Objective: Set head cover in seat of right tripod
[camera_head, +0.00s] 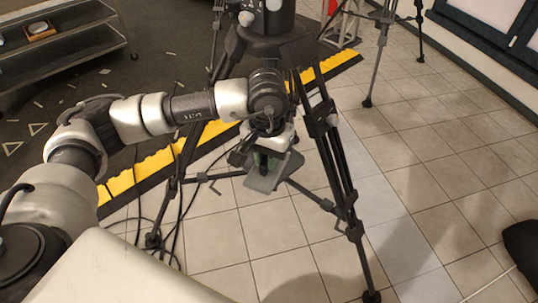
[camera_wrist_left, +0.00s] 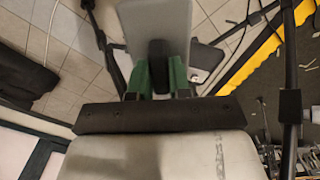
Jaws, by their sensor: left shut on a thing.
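My left gripper (camera_head: 266,160) hangs in front of the near black tripod (camera_head: 328,130), among its legs and below its head (camera_head: 268,20). In the left wrist view its green-padded fingers (camera_wrist_left: 160,78) are shut on a grey, plate-like thing with a dark block, which I take as the head cover (camera_wrist_left: 155,18). The cover (camera_head: 265,184) shows below the fingers in the head view, tilted and clear of the tripod's top. The tripod's seat is not clearly seen. A second tripod (camera_head: 383,45) stands farther back, to the right. My right gripper is not in view.
Black cables (camera_head: 180,215) lie on the tiles at the left. A yellow-edged dark mat (camera_head: 150,165) runs behind the tripod. A grey shelf (camera_head: 60,45) stands at the back left. Open tiled floor (camera_head: 440,170) lies to the right, with a dark object (camera_head: 524,248) at the edge.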

